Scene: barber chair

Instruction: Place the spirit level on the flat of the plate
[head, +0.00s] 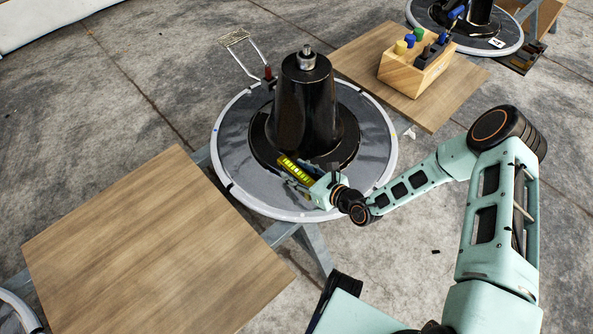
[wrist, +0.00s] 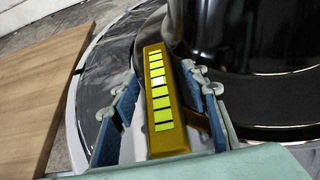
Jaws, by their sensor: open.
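The spirit level is a yellow-brown bar with a row of bright yellow-green windows (head: 296,170). It also shows in the wrist view (wrist: 159,95), lengthwise between my two blue fingers. My gripper (head: 293,184) is open around it, with visible gaps to the finger on each side in the wrist view. The plate (head: 235,178) is a large grey disc with a pale rim. The level is over the plate's near part, beside the black base of the column. I cannot tell whether its underside rests flat on the plate.
The black column (head: 305,105) rises from the plate, and its flange is close to my right finger in the wrist view. A red-tipped wire lever (head: 240,50) sticks out behind. A wooden board (head: 150,250) is at left; another carries a tool block (head: 415,75).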

